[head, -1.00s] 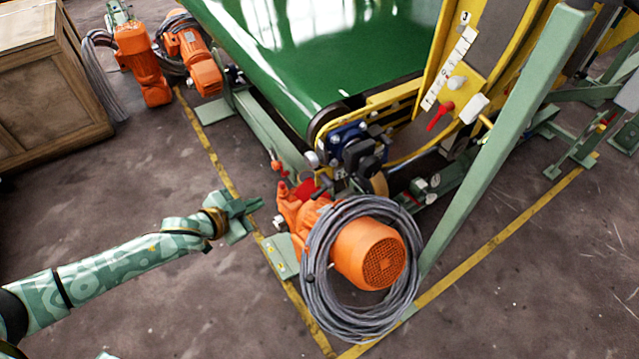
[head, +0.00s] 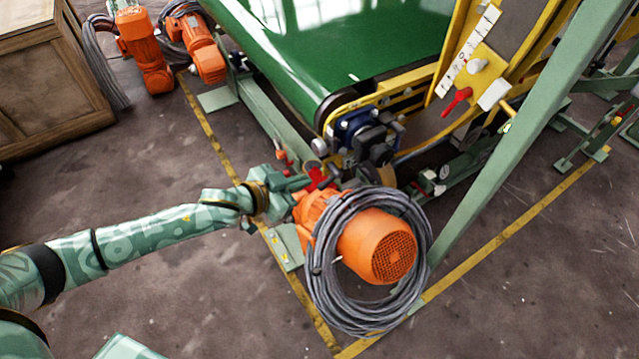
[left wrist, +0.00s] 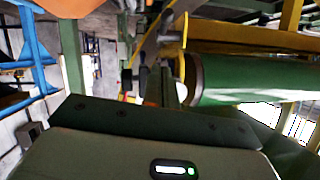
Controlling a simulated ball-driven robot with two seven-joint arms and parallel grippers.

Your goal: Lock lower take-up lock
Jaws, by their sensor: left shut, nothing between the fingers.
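A small red handle (head: 318,179) sits between the orange motor and the blue and black fittings at the belt's end; I cannot tell for sure that it is the lower take-up lock. A second red lever (head: 457,101) is on the yellow frame beside a numbered white scale. My left gripper (head: 297,183) is shut and empty, with its fingertips just left of the first red handle. I cannot tell whether they touch it. In the left wrist view, my gripper's dark body fills the bottom and the red handles cannot be made out. My right gripper is not in view.
An orange motor (head: 376,247) wrapped in coiled grey cable (head: 325,285) stands just below the gripper. The green belt (head: 340,45) and a slanted green post (head: 520,130) bound the space behind and right. A wooden crate (head: 45,85) is at left. The floor in front is clear.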

